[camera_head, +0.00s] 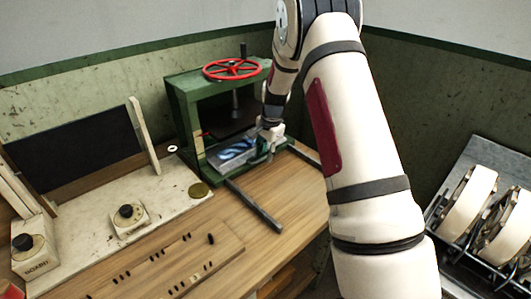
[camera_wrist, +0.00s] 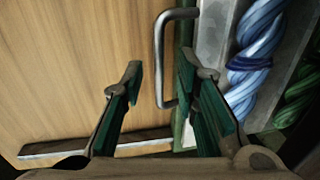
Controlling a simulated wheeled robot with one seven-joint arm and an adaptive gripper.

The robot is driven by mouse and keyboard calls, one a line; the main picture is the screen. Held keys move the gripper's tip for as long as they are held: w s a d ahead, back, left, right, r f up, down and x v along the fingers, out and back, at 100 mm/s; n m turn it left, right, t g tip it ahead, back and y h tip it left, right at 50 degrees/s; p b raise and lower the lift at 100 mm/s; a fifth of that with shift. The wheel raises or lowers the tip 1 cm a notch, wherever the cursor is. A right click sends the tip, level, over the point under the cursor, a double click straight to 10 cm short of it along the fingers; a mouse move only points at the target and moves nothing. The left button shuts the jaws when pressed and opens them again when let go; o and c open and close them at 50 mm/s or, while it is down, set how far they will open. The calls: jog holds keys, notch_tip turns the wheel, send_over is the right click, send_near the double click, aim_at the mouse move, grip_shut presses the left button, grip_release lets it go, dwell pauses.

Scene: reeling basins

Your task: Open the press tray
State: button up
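The green press (camera_head: 180,95) stands on the wooden table, with a red handwheel (camera_head: 232,68) on top. Its grey tray (camera_head: 212,163) sits low in the press opening, and a blue twisted skein lies in it. In the wrist view the tray (camera_wrist: 213,35) shows the blue skein (camera_wrist: 258,45) and part of a green one. A grey U-shaped handle (camera_wrist: 159,60) sticks out from the tray front. My gripper (camera_wrist: 160,64) is open, and the handle's bar appears between its two fingers. I cannot tell whether either finger touches it. In the head view my gripper (camera_head: 268,138) is at the tray, partly hiding it.
Two dark rails (camera_head: 255,205) reach forward from the press over the table (camera_head: 283,205), with bare wood between them. A pale board with a knobbed block (camera_head: 130,217) and a dark panel (camera_head: 75,150) stand left. A rack with white reels (camera_head: 467,203) is at right.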

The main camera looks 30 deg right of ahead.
grip_shut()
jog(key=shift+s, duration=0.15)
jog(key=s+d+p, duration=0.1)
jog(key=s+p, duration=0.1)
jog(key=s, duration=0.3)
jog(key=s+d+p, duration=0.2)
jog(key=s+p, duration=0.1)
jog(key=s, duration=0.3)
jog(key=s+d+p, duration=0.1)
jog(key=s+p, duration=0.1)
jog(key=s, duration=0.4)
jog(key=shift+d+r+p, duration=0.15)
jog(key=shift+r+p, duration=0.05)
jog(key=shift+p, duration=0.2)
grip_release()
jog(key=shift+w+f, duration=0.25)
jog(key=shift+w, duration=0.15)
notch_tip(320, 180, up, 12)
jog(key=s, duration=0.2)
jog(key=shift+d, duration=0.2)
